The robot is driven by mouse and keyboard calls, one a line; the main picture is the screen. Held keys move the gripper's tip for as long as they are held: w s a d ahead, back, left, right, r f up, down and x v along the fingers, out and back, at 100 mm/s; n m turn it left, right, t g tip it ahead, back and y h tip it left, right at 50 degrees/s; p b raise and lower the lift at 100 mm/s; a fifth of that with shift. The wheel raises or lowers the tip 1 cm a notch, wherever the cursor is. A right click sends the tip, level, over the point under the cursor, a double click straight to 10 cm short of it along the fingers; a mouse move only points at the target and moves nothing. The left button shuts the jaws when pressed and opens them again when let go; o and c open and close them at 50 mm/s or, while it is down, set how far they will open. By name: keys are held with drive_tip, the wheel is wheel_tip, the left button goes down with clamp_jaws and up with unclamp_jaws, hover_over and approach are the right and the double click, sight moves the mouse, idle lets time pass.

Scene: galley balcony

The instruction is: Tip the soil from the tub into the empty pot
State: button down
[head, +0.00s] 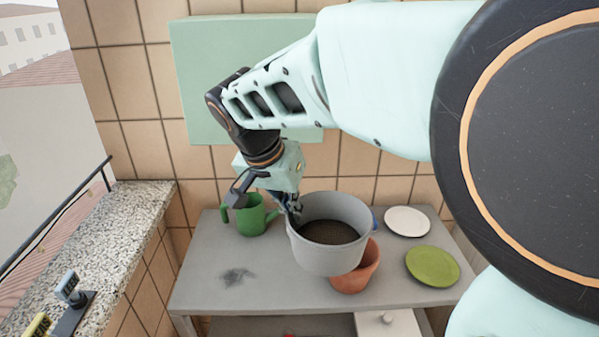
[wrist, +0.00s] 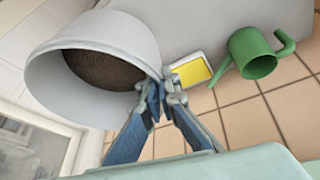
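The grey tub (head: 328,259) holds dark soil (head: 330,232) and is held in the air above the grey table. My gripper (head: 292,212) is shut on the tub's left rim; in the wrist view its fingers (wrist: 160,92) pinch the rim of the tub (wrist: 105,28), with soil (wrist: 103,68) lying inside. The tub looks close to level in the head view. The terracotta pot (head: 352,281) stands on the table below and slightly right of the tub. The tub hides much of the pot's mouth, so its inside is mostly hidden. I do not make out the pot in the wrist view.
A green watering can (head: 249,217) stands left of the tub. A white plate (head: 407,221) and an olive-green plate (head: 432,265) lie at the right. A yellow item in a white frame (wrist: 188,71) shows in the wrist view. The table's front left is clear except a dark smudge.

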drive_tip(key=shift+w+d+r+m+g+y+p, duration=0.15)
drive_tip(key=shift+r+m+g+y+p, duration=0.15)
drive_tip(key=shift+r+g+y+p, duration=0.45)
drive_tip(key=y, duration=0.1)
drive_tip(key=g+y+p, duration=0.1)
drive_tip(key=d+r+y, duration=0.1)
drive_tip(key=shift+w+g+y+p, duration=0.25)
drive_tip(key=shift+w+p, duration=0.05)
drive_tip(key=shift+p, duration=0.05)
drive_tip(key=shift+w+d+r+m+g+y+p, duration=0.1)
drive_tip(key=shift+w+d+r+g+y+p, duration=0.1)
drive_tip(key=shift+w+d+g+y+p, duration=0.55)
drive_tip(key=shift+d+r+m+g+y+p, duration=0.2)
drive_tip(key=shift+d+y+p, duration=0.3)
drive_tip(key=shift+y+p, duration=0.6)
drive_tip(key=shift+w+d+r+g+y+p, duration=0.15)
drive_tip(key=shift+w+d+g+y+p, duration=0.35)
drive_tip(key=shift+y+p, duration=0.45)
drive_tip(key=shift+s+d, duration=0.1)
drive_tip(key=shift+s, duration=0.05)
drive_tip(key=shift+w+d+r+g+y+p, duration=0.35)
drive_tip(key=shift+d+r+y+p, duration=0.2)
drive_tip(key=shift+y+p, duration=0.3)
